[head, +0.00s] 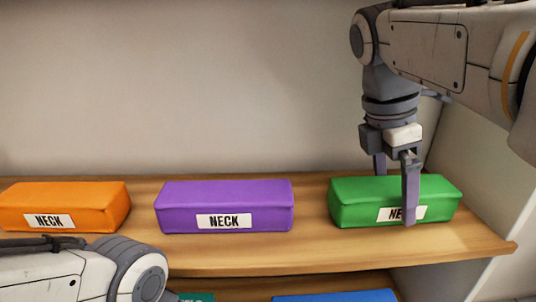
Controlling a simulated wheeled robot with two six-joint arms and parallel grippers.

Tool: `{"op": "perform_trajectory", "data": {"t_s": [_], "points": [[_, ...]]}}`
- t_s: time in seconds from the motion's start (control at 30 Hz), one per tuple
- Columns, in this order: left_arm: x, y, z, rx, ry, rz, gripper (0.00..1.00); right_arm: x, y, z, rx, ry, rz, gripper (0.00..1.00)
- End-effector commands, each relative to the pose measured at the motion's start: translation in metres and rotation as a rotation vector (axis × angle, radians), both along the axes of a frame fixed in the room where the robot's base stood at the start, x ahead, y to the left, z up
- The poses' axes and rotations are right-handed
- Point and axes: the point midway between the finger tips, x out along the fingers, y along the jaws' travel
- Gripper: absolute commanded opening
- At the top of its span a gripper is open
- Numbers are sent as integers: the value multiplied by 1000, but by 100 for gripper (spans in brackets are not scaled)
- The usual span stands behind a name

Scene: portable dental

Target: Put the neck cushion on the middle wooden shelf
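Three cushions labelled NECK lie in a row on a wooden shelf (300,255): orange (75,200) at left, purple (225,195) in the middle, green (360,205) at right. My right gripper (396,195) points down over the green cushion. One finger is in front of it, covering part of its label; the other is behind, its lower part hidden by the cushion. I cannot tell whether the fingers press on it. The green cushion appears to rest on the shelf. My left arm shows at the lower left; its gripper is out of view.
Below this shelf, the tops of a blue item (335,296) and a dark green item (195,297) show at the bottom edge. A plain wall stands behind the shelf and a side panel (480,165) at right. Gaps of bare wood separate the cushions.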

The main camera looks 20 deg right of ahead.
Motion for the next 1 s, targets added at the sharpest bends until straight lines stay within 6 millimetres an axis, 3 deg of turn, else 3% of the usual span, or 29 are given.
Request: {"op": "perform_trajectory", "data": {"t_s": [0.17,0.33,0.8,1.0], "points": [[0,0,4,0,0,0,0,0,0,4,0,0,-1,100],[0,0,21,0,0,0,0,1,6,21,0,1,4,100],[0,0,50,0,0,0,0,22,94,18,-1,1,8,100],[0,0,58,0,0,0,0,27,116,16,0,1,2,100]]}}
